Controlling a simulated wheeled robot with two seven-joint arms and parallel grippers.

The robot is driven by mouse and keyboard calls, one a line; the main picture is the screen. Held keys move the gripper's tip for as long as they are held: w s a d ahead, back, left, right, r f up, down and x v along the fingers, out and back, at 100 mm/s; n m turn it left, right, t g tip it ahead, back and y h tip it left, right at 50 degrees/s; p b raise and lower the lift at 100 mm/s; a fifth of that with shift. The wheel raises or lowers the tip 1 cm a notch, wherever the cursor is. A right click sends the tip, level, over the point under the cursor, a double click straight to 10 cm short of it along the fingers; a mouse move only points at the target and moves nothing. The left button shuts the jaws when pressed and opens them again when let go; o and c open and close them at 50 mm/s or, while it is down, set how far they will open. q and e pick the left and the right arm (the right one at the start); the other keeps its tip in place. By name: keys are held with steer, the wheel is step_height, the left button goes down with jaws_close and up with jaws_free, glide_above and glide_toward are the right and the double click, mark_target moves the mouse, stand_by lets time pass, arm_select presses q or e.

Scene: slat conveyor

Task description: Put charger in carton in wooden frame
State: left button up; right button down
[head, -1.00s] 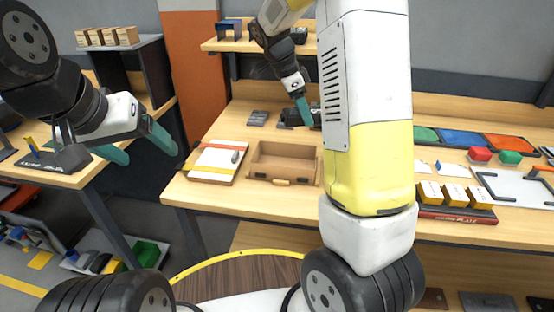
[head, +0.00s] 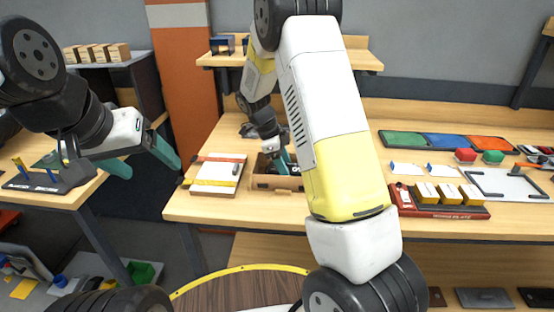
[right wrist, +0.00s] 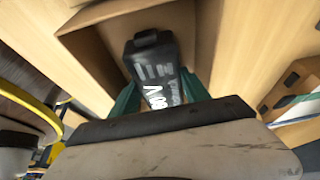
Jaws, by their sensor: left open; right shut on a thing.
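My right gripper (head: 284,160) is shut on the black charger (right wrist: 152,65), which has white lettering. It holds the charger at the open brown carton (head: 262,182); in the right wrist view the charger is between the teal fingers, over or partly inside the carton (right wrist: 88,18). I cannot tell whether it touches the carton's floor. My right arm hides the carton's right part in the head view. My left gripper (head: 142,161) is open and empty, left of the workbench. No thing is clearly a separate wooden frame.
A white board (head: 213,174) with wooden and yellow strips lies left of the carton. A dark red rack (head: 440,210) with yellow blocks, a white tray (head: 505,183) and coloured trays (head: 445,141) are to the right. A shelf (head: 340,62) hangs behind.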

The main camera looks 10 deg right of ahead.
steer(key=shift+f, duration=0.25)
steer(key=c, duration=0.5)
jaws_free()
steer(key=shift+f, duration=0.1)
